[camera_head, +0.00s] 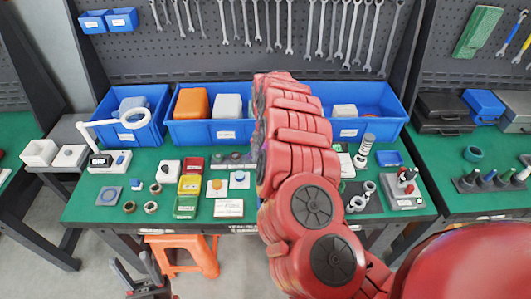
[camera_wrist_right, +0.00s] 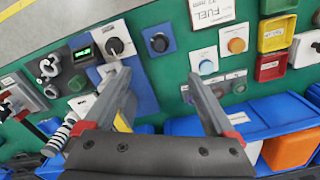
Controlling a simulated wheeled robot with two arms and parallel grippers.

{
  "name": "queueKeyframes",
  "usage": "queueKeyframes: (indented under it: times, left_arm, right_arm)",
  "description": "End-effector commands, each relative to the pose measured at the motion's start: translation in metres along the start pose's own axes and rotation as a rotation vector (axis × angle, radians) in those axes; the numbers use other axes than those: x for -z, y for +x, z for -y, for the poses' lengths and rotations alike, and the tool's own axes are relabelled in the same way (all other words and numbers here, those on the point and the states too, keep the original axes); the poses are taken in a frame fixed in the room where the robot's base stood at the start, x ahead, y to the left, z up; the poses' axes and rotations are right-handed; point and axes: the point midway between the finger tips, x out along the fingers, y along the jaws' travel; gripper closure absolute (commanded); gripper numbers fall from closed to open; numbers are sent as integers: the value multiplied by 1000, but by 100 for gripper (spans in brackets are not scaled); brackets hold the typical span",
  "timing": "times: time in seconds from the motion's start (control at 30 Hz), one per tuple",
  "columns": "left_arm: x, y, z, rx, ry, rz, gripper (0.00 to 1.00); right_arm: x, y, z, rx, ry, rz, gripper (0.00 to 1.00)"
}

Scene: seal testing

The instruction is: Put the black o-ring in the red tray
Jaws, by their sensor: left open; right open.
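The red tray (camera_head: 193,166) stands on the green bench mat, behind the yellow tray; in the right wrist view the red tray (camera_wrist_right: 270,68) is at the right. A dark round piece (camera_wrist_right: 159,43) sits on a blue square beyond my right fingertips; it may be the black o-ring, but I cannot tell. Small dark rings (camera_head: 155,188) also lie on the mat left of the trays. My right gripper (camera_wrist_right: 158,80) is open and empty above the bench; in the head view my red arm hides it. My left gripper (camera_head: 138,274) is open and empty, low before the bench.
A yellow tray (camera_head: 190,184) and a green tray (camera_head: 186,207) stand in front of the red one. Button boxes (camera_head: 217,188) are to their right. Blue bins (camera_head: 195,133) line the back beneath hanging wrenches. An orange stool (camera_head: 183,257) is under the bench.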

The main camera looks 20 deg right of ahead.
Motion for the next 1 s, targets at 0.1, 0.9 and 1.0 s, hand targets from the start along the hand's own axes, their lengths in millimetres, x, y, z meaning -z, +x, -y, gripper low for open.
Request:
queueKeyframes:
  times: [0.1,0.9,1.0]
  left_arm:
    - [-2,-9,0,0,0,0,50]
    - [-3,-19,-1,0,0,0,50]
    - [-3,-19,-1,0,0,0,50]
  right_arm:
    - [-2,12,-1,-2,0,7,9]
    - [0,142,-1,-3,1,-2,9]
    - [3,154,-1,-2,2,-6,9]
